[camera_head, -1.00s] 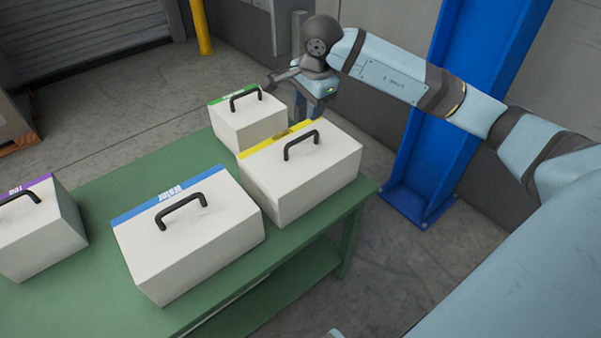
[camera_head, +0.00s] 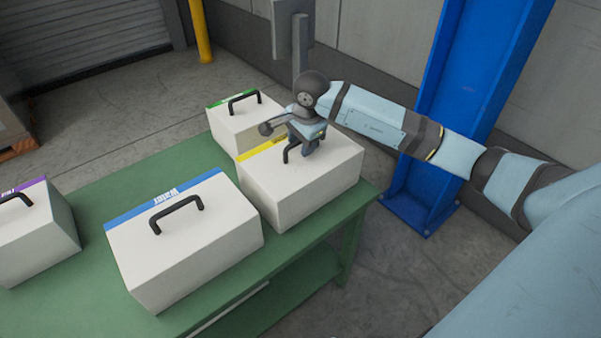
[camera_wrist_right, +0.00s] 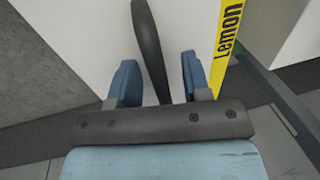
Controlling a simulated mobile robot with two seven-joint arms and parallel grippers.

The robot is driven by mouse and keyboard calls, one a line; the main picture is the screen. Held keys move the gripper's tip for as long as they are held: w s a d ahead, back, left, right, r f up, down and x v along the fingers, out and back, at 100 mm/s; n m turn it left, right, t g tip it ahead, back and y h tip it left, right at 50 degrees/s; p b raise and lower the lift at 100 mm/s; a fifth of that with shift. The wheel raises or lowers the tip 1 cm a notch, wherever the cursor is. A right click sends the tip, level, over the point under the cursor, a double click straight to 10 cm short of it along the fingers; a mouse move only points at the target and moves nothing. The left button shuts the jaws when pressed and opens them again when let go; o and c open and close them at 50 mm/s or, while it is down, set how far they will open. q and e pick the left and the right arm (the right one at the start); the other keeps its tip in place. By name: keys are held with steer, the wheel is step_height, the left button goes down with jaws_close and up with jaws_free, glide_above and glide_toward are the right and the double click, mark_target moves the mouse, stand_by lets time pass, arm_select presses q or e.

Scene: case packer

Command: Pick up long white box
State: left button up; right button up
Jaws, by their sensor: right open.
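Several long white boxes with black handles stand on the green table. The yellow-striped white box (camera_head: 300,190) is at the table's right end; in the right wrist view its stripe (camera_wrist_right: 229,40) reads "Lemon". My right gripper (camera_head: 303,150) is at this box's top, by its handle (camera_head: 287,153). In the right wrist view the open right gripper (camera_wrist_right: 158,80) has its two blue fingers on either side of the black handle (camera_wrist_right: 149,45). The blue-striped box (camera_head: 185,240), the green-striped box (camera_head: 245,125) and the purple-striped box (camera_head: 35,235) stand apart from the gripper. My left gripper is not in view.
The green table (camera_head: 100,180) has free room at its back left. A blue post (camera_head: 425,180) stands right of the table, near my right arm. A yellow post (camera_head: 200,30) and a grey shutter are further back.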

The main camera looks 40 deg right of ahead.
steer(key=shift+r, duration=0.1)
jaws_close()
stand_by(1.2)
steer(key=shift+r, duration=0.1)
